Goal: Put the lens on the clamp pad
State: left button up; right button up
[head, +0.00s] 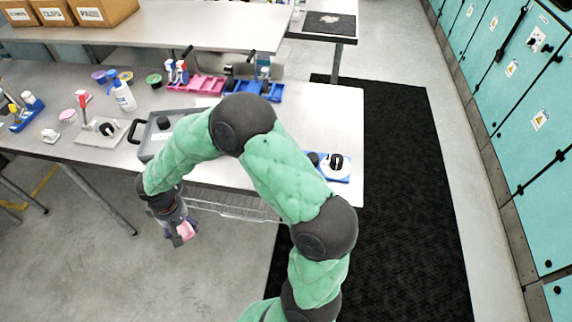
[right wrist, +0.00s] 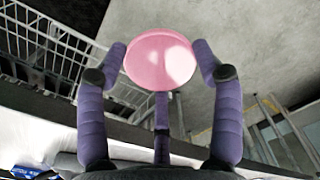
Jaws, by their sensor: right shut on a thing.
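My right gripper (head: 178,228) hangs in front of the table's front edge, below the tabletop. It is shut on a round pink lens (head: 186,230). In the right wrist view the lens (right wrist: 160,62) sits between the purple fingers of the right gripper (right wrist: 160,50), its pink face toward the camera. A pale plate with a red-handled clamp and a black knob (head: 100,131) stands on the left part of the table; I cannot tell which part of it is the pad. My left gripper is not in view.
A grey tray with a black handle (head: 152,143) lies on the table, partly behind my arm. Bottles and coloured pots, a pink bin (head: 196,85) and a blue bin stand farther back. A wire basket (head: 230,207) hangs under the table's front edge.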

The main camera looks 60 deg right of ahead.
aim_at(312, 156)
jog(key=k+z, duration=0.25)
jog(key=z, duration=0.2)
jog(key=k+l+z, duration=0.15)
jog(key=z, duration=0.35)
jog(key=k, duration=0.1)
